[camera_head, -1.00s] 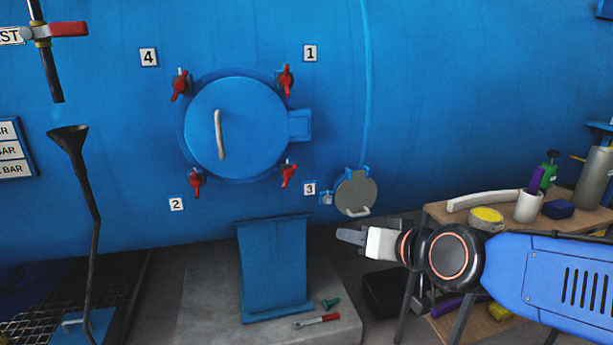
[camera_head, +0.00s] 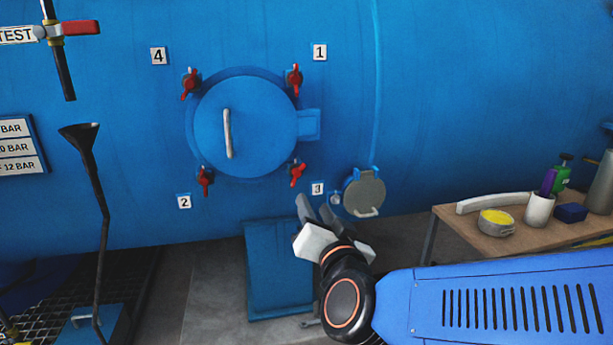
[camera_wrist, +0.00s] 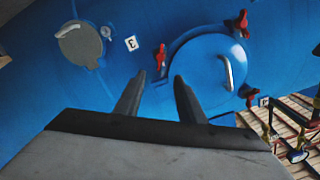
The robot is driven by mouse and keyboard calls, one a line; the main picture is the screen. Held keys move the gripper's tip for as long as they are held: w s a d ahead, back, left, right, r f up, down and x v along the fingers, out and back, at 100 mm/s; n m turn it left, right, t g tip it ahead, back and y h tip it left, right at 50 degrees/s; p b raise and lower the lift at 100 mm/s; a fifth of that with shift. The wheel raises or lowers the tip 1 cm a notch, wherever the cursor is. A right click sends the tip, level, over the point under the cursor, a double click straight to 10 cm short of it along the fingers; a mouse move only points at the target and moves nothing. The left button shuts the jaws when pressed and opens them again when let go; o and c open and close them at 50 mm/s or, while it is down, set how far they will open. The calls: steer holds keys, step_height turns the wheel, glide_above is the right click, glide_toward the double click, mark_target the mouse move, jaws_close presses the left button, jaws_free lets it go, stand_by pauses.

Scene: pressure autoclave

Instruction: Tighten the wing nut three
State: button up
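Wing nut three (camera_head: 297,174) is red and sits at the lower right of the round blue door (camera_head: 245,125), beside the label 3 (camera_head: 317,188). In the wrist view the same wing nut (camera_wrist: 161,57) lies ahead of the fingers, a little left of the door. My gripper (camera_head: 315,206) is below and slightly right of the wing nut, apart from it. Its two dark fingers (camera_wrist: 157,95) are spread with nothing between them. Red wing nuts one (camera_head: 295,80), two (camera_head: 205,180) and four (camera_head: 190,84) sit around the door rim.
A small grey round hatch (camera_head: 364,193) is right of label 3, close to my gripper. A table (camera_head: 480,239) with containers stands at the right. A black funnel pipe (camera_head: 98,220) stands at the left. A blue support (camera_head: 272,275) stands below the door.

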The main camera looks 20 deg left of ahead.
mark_target(298, 173)
steer(key=x, duration=1.7)
steer(key=shift+w, duration=0.2)
steer(key=shift+c, duration=0.6)
jaws_close()
